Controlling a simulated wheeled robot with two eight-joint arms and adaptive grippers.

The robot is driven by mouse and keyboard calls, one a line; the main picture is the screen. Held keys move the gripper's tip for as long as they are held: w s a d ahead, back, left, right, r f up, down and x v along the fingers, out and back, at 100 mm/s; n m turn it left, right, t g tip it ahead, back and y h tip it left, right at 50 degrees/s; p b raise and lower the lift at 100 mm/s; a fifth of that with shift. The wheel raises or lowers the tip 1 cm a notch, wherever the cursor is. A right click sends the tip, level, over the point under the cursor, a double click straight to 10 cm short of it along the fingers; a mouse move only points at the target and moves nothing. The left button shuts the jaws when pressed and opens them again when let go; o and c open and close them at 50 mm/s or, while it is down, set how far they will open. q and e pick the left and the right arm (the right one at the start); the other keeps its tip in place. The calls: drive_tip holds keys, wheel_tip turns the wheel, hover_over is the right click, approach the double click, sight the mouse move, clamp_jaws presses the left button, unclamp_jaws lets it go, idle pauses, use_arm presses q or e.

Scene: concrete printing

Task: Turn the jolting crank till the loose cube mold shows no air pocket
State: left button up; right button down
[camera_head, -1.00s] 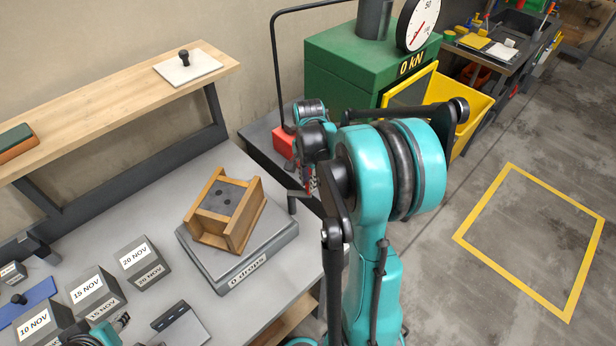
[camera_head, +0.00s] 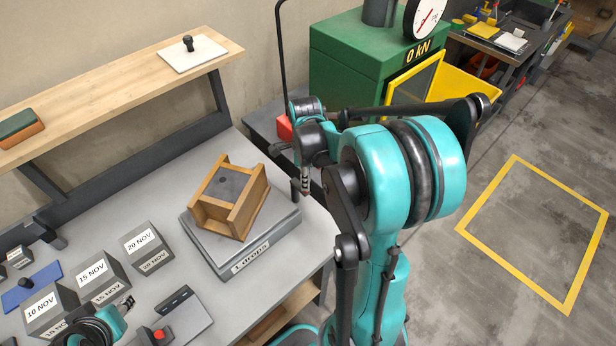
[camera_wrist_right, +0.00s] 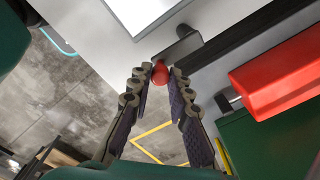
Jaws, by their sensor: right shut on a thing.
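The wooden cube mold (camera_head: 250,208) sits on the grey jolting table (camera_head: 206,243), whose front label reads "1 drops". One dark spot, an air pocket, shows on the grey concrete in the mold. My right gripper (camera_head: 305,182) is beside the jolting table's right side, partly hidden by its own arm. In the right wrist view its fingers (camera_wrist_right: 160,85) are shut on the red crank knob (camera_wrist_right: 160,72), at the end of the grey crank arm (camera_wrist_right: 182,47). My left gripper (camera_head: 124,304) is low at the left, too small to tell its opening.
Labelled concrete cubes (camera_head: 98,272) stand left of the jolting table. A control box with a red button (camera_head: 159,334) is in front. A green press (camera_head: 345,60) and a red block (camera_head: 284,128) stand behind my right arm. A wooden shelf (camera_head: 110,95) runs along the wall.

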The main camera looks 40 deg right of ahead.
drive_tip(key=shift+a+m, duration=0.2)
drive_tip(key=shift+m, duration=0.2)
drive_tip(key=c, duration=1.4)
unclamp_jaws()
wheel_tip(320, 180, up, 12)
